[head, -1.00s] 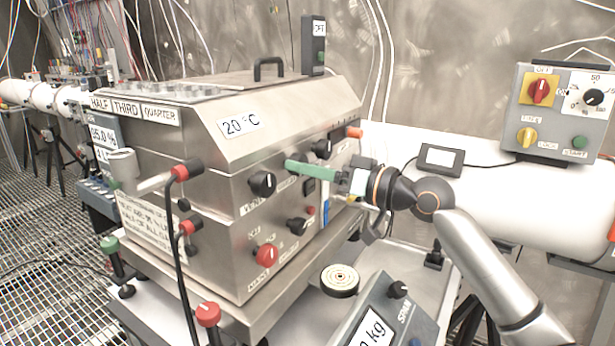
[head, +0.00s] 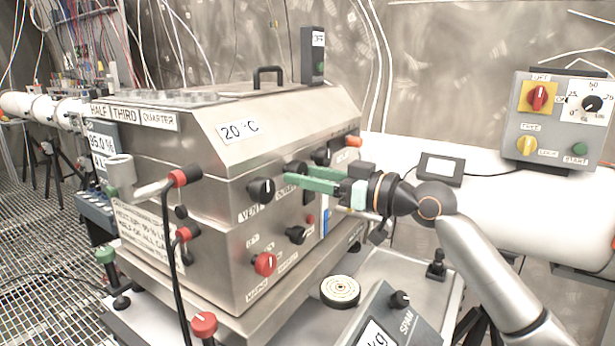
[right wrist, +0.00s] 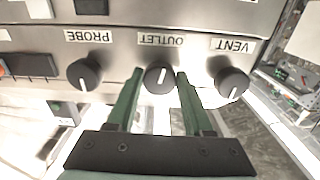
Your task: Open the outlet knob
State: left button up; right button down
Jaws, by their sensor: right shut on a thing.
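My left gripper is out of view.
The steel box (head: 220,230) carries a red knob (head: 265,263) and a lower black knob (head: 296,235). A round disc (head: 340,291) and a scale (head: 385,325) stand in front. A control box (head: 560,118) is at the right.

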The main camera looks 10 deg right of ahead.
jog(key=shift+c, duration=1.5)
grip_release()
pick_arm(q)
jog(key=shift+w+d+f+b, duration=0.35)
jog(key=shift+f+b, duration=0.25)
jog(key=shift+b, duration=0.55)
pick_arm(e)
jog(key=v, duration=1.2)
jog(key=shift+s+d, duration=0.15)
jog(key=shift+s, duration=0.05)
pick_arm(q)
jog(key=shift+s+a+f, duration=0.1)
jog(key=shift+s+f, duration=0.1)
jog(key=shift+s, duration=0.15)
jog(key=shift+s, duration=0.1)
